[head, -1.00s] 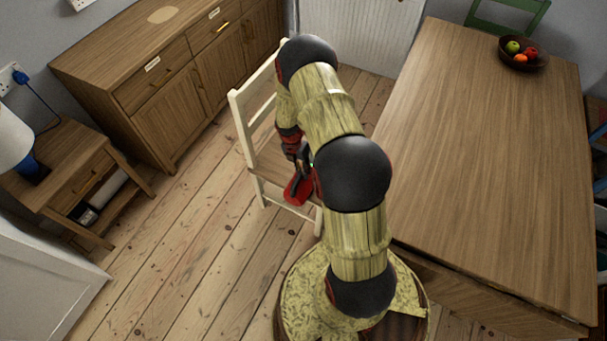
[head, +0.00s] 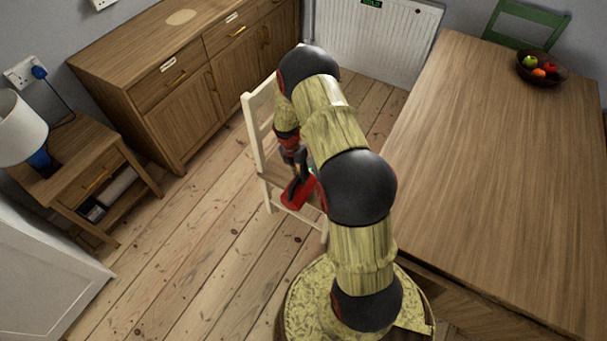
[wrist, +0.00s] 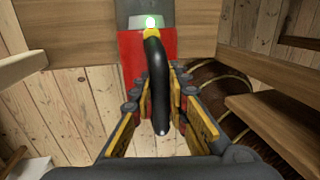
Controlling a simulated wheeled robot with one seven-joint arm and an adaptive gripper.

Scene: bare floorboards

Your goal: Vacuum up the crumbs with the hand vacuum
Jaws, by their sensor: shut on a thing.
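The hand vacuum (head: 298,193) is red with a black handle. It hangs at the cream chair, over or beside the wooden seat; I cannot tell which. My gripper (head: 291,158) is shut on its handle. In the wrist view the black handle (wrist: 155,92) runs between the fingers of my gripper (wrist: 164,82). The vacuum's red body (wrist: 131,52) lies beyond them with a lit green light. I cannot make out any crumbs; my arm hides part of the floor and chair.
The cream chair (head: 253,135) stands close to my arm. A wooden table (head: 480,170) with a fruit bowl (head: 541,74) is at right. A sideboard (head: 130,62), a side table (head: 72,175) and a lamp (head: 18,130) are at left. The floorboards (head: 190,235) between are clear.

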